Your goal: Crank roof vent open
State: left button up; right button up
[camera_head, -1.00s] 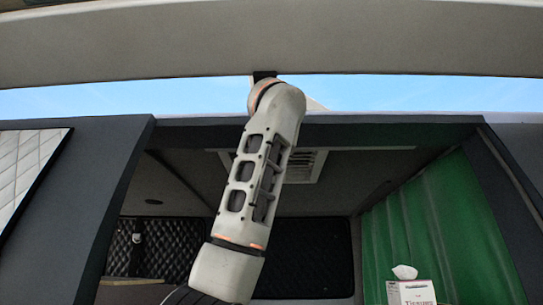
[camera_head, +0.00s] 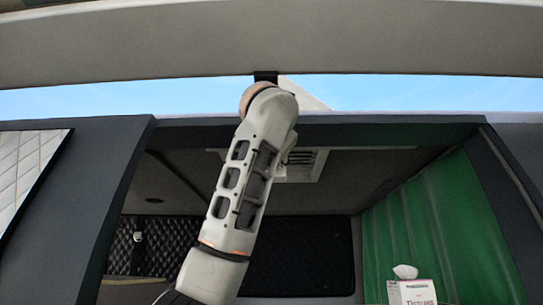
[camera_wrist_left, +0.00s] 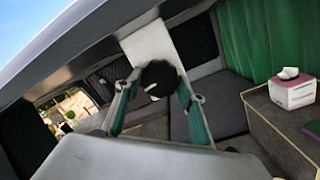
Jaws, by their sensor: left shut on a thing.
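The roof vent (camera_head: 305,165) is a pale, slatted square in the dark ceiling, partly hidden behind my left arm in the head view. In the left wrist view, a round black knob (camera_wrist_left: 156,76) sits between the fingers of my left gripper (camera_wrist_left: 157,88), with a pale panel (camera_wrist_left: 150,42) behind it. The gripper is shut on this knob. My arm hides the gripper and knob in the head view. A pale slanted shape (camera_head: 308,95) shows above the roof edge against the sky; I cannot tell whether it is the vent lid. My right gripper is out of view.
The raised tailgate (camera_head: 400,45) spans the top. The roof edge (camera_head: 400,132) runs below it, close to my arm. A green curtain (camera_head: 430,225) hangs at the right, with a tissue box (camera_head: 412,292) below. Dark quilted panels (camera_head: 170,245) line the back.

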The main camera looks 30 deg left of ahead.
pick_arm(q)
jog(key=shift+w+f, duration=0.1)
jog(key=shift+f, duration=0.05)
jog(key=o, duration=1.1)
jog(key=v, duration=1.2)
